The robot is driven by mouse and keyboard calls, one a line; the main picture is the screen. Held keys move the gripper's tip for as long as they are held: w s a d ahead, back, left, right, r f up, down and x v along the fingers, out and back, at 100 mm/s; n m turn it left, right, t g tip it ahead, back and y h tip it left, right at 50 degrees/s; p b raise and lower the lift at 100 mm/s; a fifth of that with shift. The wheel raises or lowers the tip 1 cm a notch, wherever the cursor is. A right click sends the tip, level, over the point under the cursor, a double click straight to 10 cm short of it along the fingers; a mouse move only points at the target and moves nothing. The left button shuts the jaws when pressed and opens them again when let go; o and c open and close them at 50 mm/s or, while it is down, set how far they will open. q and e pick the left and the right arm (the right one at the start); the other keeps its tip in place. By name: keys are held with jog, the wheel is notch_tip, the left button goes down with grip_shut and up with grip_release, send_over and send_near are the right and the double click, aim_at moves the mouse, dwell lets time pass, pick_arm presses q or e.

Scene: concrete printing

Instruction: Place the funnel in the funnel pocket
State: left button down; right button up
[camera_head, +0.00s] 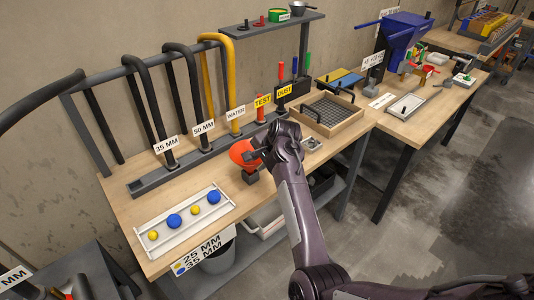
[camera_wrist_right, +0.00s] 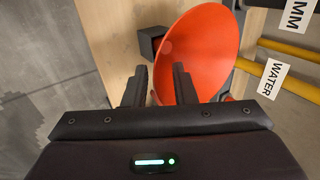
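The orange funnel (camera_head: 242,152) is at my right gripper (camera_head: 263,150), over the near part of the left workbench. In the right wrist view the funnel (camera_wrist_right: 205,50) is tilted, its wide mouth facing the camera. The right gripper's fingers (camera_wrist_right: 159,88) stand either side of the funnel's near wall, one overlapping the mouth, and appear to pinch it. A small dark square block, apparently the funnel pocket (camera_head: 250,177), sits just below the funnel; it also shows beside the rim in the wrist view (camera_wrist_right: 150,41). The funnel's spout is hidden. My left gripper is out of view.
A white tray (camera_head: 217,204) with yellow and blue balls lies left of the pocket. Behind stands a dark rack (camera_head: 150,184) with hoses and labels, including the WATER sign (camera_head: 236,114). A wooden-framed mesh tray (camera_head: 348,127) is to the right.

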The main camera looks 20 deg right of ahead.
jog(key=v, duration=0.8)
jog(key=shift+s+r+b, duration=0.2)
jog(key=shift+r+b, duration=0.1)
